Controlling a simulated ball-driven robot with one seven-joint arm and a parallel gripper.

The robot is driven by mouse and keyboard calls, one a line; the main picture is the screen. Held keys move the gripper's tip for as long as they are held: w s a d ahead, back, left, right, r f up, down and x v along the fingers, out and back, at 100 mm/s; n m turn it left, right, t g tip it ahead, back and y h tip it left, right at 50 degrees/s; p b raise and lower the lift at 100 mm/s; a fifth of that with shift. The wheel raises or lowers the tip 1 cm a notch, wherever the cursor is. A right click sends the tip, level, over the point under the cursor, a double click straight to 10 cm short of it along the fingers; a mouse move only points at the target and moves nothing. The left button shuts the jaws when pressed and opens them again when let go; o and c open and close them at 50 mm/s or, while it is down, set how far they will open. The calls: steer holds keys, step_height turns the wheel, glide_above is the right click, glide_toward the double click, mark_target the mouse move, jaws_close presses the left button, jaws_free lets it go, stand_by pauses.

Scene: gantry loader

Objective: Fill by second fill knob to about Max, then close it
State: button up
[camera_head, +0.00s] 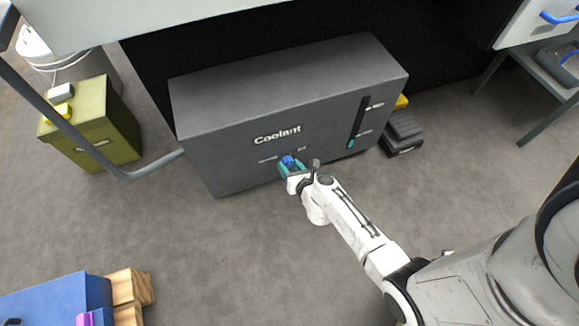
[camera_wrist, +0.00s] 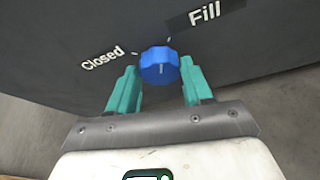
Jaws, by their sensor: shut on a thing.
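The grey Coolant box (camera_head: 230,155) stands on the floor, with a level gauge (camera_head: 359,122) on its front. Teal shows only at the bottom of the gauge slot, near the lower mark; the small labels are too small to read. My gripper (camera_head: 290,167) is at the box's lower front, its teal fingers (camera_wrist: 160,84) shut on the blue fill knob (camera_wrist: 160,66). The knob also shows in the head view (camera_head: 288,160). In the wrist view, "Closed" stands to its left and "Fill" to its upper right. I cannot tell which mark the knob points to.
An olive box (camera_head: 85,135) stands left, by a bent grey pipe (camera_head: 125,172). A dark case (camera_head: 403,135) and a yellow item (camera_head: 401,101) lie right of the Coolant box. A blue box (camera_head: 55,300) is at lower left.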

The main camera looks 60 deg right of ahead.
steer(key=shift+s+d+f+m+t+y, duration=0.1)
steer(key=shift+m+t+y, duration=0.25)
steer(key=shift+m, duration=0.25)
steer(key=shift+s+f+m+t+y, duration=0.1)
steer(key=shift+m+t+y, duration=0.2)
steer(key=shift+m, duration=0.3)
steer(key=shift+w, duration=0.1)
steer(key=o, duration=1)
steer(key=shift+r, duration=0.1)
steer(key=shift+o, duration=0.2)
steer(key=p+v, duration=0.3)
steer(key=v, duration=0.7)
steer(key=shift+s, duration=0.4)
steer(key=shift+r, duration=0.1)
stand_by(3.9)
